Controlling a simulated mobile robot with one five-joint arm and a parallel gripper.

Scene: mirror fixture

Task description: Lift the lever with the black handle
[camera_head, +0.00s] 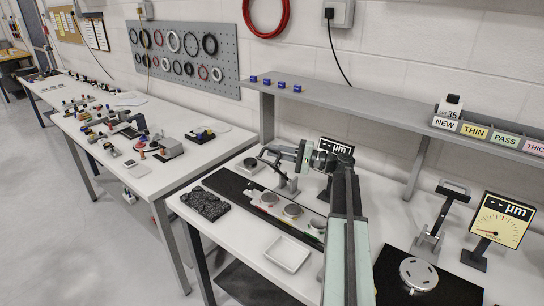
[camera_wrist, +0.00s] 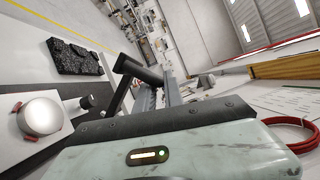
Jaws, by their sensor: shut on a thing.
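The lever (camera_head: 283,178) stands on the left table near its back, in front of the shelf post. Its black handle (camera_head: 270,155) is raised above its base and tilted. In the wrist view the black handle (camera_wrist: 136,70) shows just past my gripper body. My gripper (camera_head: 299,155) reaches the lever from the right and is shut on it. The exact contact is partly hidden by my gripper's own body.
A dark strip with round metal pucks (camera_head: 292,211) lies in front of the lever. A black textured block (camera_head: 205,204) and a white tray (camera_head: 288,254) are nearby. A display (camera_head: 336,147) stands behind my arm. A gauge (camera_head: 501,221) and black plate (camera_head: 445,285) are at right.

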